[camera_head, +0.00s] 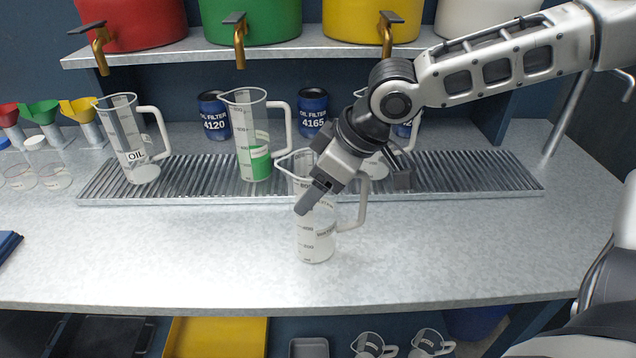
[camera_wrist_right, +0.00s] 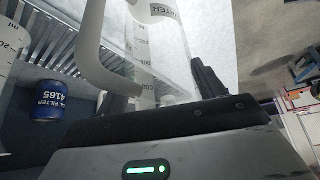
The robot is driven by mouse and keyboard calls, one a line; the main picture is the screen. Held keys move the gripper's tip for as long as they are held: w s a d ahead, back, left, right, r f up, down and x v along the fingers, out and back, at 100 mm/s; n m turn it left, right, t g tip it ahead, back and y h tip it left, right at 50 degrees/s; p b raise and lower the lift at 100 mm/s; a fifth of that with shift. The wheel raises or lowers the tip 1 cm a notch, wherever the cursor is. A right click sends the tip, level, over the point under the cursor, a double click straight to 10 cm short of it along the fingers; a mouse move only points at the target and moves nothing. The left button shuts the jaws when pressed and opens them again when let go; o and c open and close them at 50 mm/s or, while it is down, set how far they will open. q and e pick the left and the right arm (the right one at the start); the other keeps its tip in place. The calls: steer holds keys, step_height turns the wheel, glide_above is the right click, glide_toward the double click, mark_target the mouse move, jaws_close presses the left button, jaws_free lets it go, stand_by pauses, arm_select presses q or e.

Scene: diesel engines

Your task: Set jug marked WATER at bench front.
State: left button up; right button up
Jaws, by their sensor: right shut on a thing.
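The jug marked WATER (camera_head: 316,242) is clear with a pale handle and whitish contents, upright over the bench front, ahead of the drip grate. Whether its base touches the bench I cannot tell. Its label is partly visible; in the right wrist view the jug (camera_wrist_right: 148,58) shows letters ending in TER. My right gripper (camera_head: 345,190) is shut on the jug near its upper part, and hides part of it. The bench (camera_head: 180,255) is a light grey top. My left gripper is not in view.
On the drip grate (camera_head: 470,178) stand an OIL jug (camera_head: 128,135), a jug with green liquid (camera_head: 256,150) and another jug behind my gripper. Blue oil filters (camera_head: 313,108) stand behind.

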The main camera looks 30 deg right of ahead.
steer(key=shift+f, duration=0.15)
steer(key=o, duration=1.3)
arm_select(q)
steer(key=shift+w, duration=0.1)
steer(key=p, duration=0.1)
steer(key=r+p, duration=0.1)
steer(key=p, duration=0.1)
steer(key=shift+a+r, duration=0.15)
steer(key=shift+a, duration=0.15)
arm_select(e)
steer(key=v, duration=1.2)
steer(key=shift+r, duration=0.2)
